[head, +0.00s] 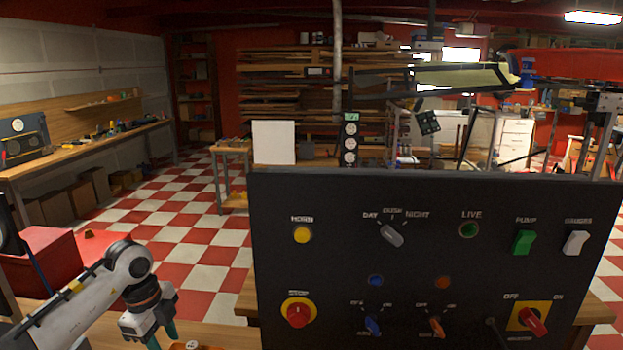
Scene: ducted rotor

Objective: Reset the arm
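My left arm comes in at the lower left of the head view. Its gripper (163,339) points down near the bottom edge, with greenish fingers partly cut off by the frame. I cannot tell whether it is open or shut. My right gripper is not in view. A black control panel (350,270) stands upright in front, at the centre and right. It carries a yellow button (302,235), a grey selector knob (391,235), a green LIVE lamp (468,230), a red stop button (298,313) and a red OFF/ON switch (532,320).
A red box (40,262) sits at the left behind my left arm. A wooden workbench (90,150) runs along the left wall. A small wooden stand (232,150) is behind the panel. The checkered floor (190,235) between them looks clear.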

